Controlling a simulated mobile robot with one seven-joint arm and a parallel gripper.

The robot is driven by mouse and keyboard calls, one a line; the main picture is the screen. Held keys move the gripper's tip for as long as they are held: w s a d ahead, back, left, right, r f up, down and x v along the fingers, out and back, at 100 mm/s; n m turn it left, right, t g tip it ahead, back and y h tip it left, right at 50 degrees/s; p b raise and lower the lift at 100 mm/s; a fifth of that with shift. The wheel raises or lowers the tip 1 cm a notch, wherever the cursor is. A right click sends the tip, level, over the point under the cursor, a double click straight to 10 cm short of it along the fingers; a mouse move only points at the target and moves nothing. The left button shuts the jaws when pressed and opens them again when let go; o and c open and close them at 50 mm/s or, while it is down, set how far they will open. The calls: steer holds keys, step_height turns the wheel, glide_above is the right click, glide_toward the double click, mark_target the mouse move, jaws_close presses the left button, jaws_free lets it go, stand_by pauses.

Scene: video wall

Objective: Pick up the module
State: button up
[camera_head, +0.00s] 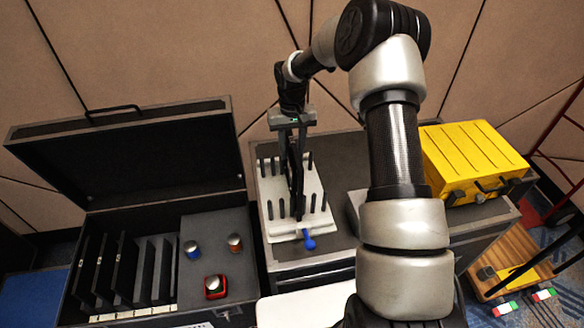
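My gripper (292,150) points down over a white fixture (283,228) with upright black pegs, on the dark case top in the middle. A thin dark upright shape below the gripper reaches toward the fixture; I cannot tell whether it is the fingers or a module seen edge-on. Whether the gripper is open or shut does not show. Several black slab-like modules (125,268) stand upright in a row in the open black case (245,262) at the left. Which one is the task's module is not clear.
A blue-handled tool (309,241) lies at the fixture's front edge. The case holds blue (192,250), orange (235,243) and red (215,287) capped items; its lid (140,150) stands open. A yellow case (474,155) is at the right, with a wooden crate (520,255) below. A white surface (300,305) is in front.

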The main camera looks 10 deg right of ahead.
steer(key=shift+f, duration=0.3)
jaws_close()
steer(key=shift+r, duration=0.1)
stand_by(1.1)
